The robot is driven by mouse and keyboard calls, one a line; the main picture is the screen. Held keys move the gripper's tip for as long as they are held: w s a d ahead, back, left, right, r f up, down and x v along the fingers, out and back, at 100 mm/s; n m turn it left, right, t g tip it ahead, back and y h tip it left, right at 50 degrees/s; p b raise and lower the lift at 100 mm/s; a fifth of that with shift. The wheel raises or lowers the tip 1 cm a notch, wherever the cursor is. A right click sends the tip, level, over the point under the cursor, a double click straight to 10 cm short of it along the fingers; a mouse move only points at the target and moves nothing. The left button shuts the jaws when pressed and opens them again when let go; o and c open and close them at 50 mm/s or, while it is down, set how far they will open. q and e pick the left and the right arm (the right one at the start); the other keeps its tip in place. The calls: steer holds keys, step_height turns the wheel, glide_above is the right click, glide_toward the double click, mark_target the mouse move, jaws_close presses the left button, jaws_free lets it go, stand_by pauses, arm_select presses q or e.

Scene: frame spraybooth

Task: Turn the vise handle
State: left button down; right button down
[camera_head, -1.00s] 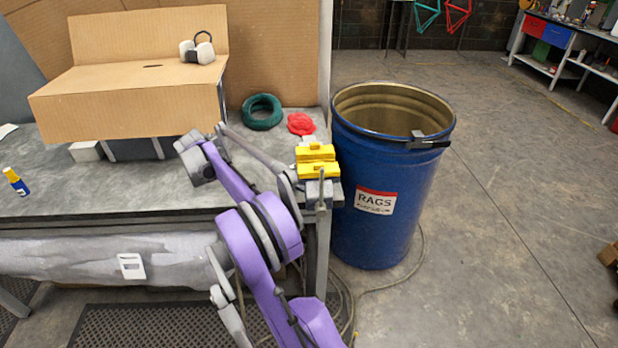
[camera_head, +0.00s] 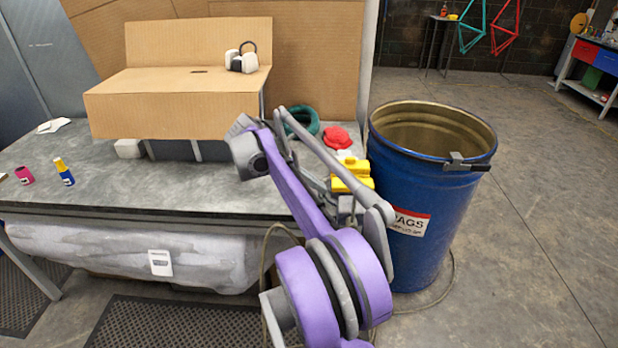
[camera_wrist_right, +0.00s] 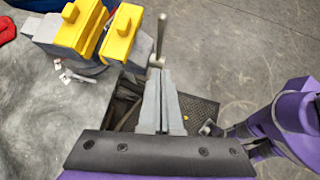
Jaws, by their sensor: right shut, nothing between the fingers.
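The vise has yellow jaw covers (camera_head: 352,176) and sits at the right end of the workbench. It also shows at the upper left in the wrist view (camera_wrist_right: 118,32). The vise handle (camera_wrist_right: 160,40) is a thin grey metal bar with a rounded end, in front of the vise. In the head view my arm hides most of it. My right gripper (camera_wrist_right: 161,78) is shut and empty, its grey fingertips close by the handle's lower end. I cannot tell whether they touch it. In the head view my purple arm largely covers this gripper. My left gripper is not in view.
The blue rags barrel (camera_head: 410,240) stands just right of the vise. A red cloth (camera_head: 337,137) and a green coil (camera_head: 302,121) lie behind the vise. A cardboard box (camera_head: 175,110) stands on the workbench (camera_head: 120,190). Open floor lies right of the barrel.

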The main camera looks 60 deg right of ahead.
steer(key=shift+s+d+f+p, duration=0.1)
steer(key=shift+s+d+f, duration=0.4)
steer(key=shift+s+d, duration=0.3)
steer(key=shift+s+d+f+p, duration=0.1)
steer(key=shift+s+d+f, duration=0.45)
steer(key=shift+s, duration=0.5)
steer(key=shift+s+d+f+p, duration=0.1)
steer(key=shift+s+d+f, duration=0.3)
steer(key=shift+s+d, duration=0.45)
steer(key=shift+a, duration=0.1)
steer(key=shift+s, duration=0.1)
